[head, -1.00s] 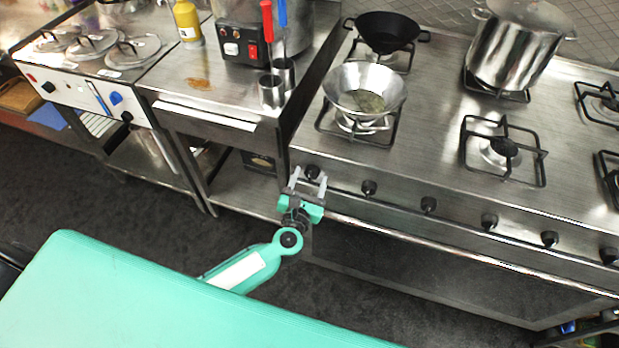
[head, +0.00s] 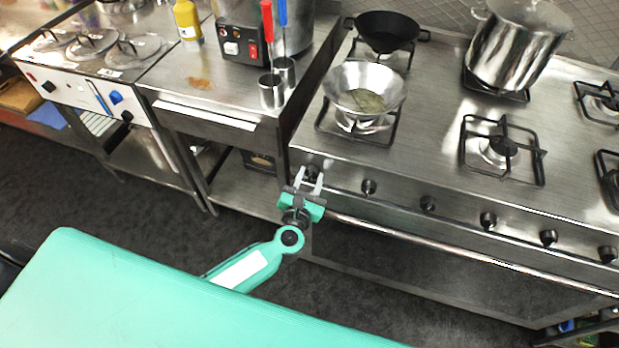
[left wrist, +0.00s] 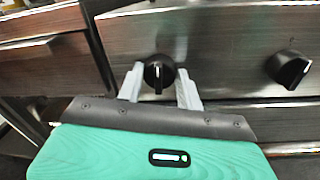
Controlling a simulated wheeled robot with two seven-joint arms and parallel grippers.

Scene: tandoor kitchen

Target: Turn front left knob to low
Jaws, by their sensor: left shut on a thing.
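The front left knob (head: 311,173) is a black knob at the left end of the stove's front panel. It also shows in the left wrist view (left wrist: 159,71), with its white mark pointing about straight up and down. My left gripper (head: 308,183) is at this knob, with one grey finger on each side of it. In the left wrist view my left gripper (left wrist: 158,86) is shut on the knob, the fingertips at its sides. My right gripper is not in view.
Further knobs (head: 369,187) run to the right along the panel, above a long metal rail (head: 430,243). A metal bowl (head: 364,92) sits on the front left burner. A steel counter (head: 215,85) with two metal cups stands left of the stove.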

